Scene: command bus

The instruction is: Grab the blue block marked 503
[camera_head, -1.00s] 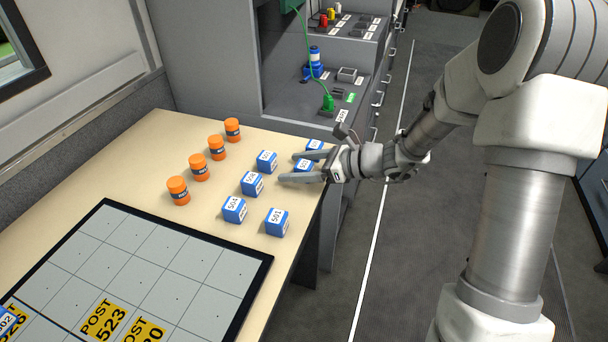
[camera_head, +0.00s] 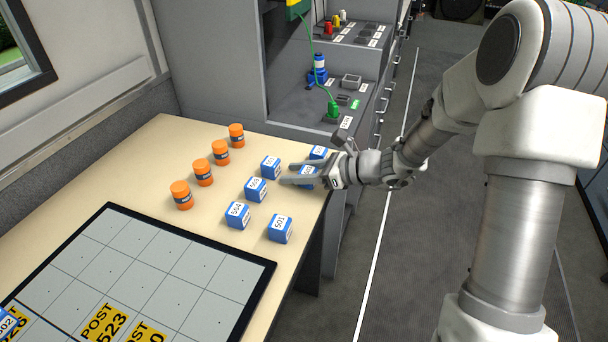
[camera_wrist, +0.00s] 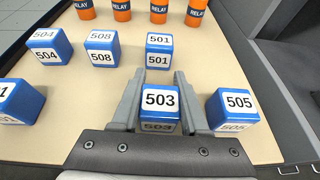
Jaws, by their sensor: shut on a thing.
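The blue block marked 503 (camera_wrist: 160,104) stands upright on the table between my gripper's two grey fingers in the wrist view. My gripper (camera_head: 296,173) is shut on it, one finger along each side. In the head view the block (camera_head: 307,175) is partly hidden by the fingers, near the table's right edge. The block marked 505 (camera_wrist: 233,109) stands just right of the fingers in the wrist view. The block marked 501 (camera_wrist: 159,51) stands straight beyond the fingertips.
Blocks 508 (camera_wrist: 102,50) and 504 (camera_wrist: 49,48) stand to the left. Several orange relay cylinders (camera_head: 203,172) line the table behind. A black-edged grid board (camera_head: 190,255) lies at the front left. Clear tabletop (camera_head: 160,145) shows behind the relays.

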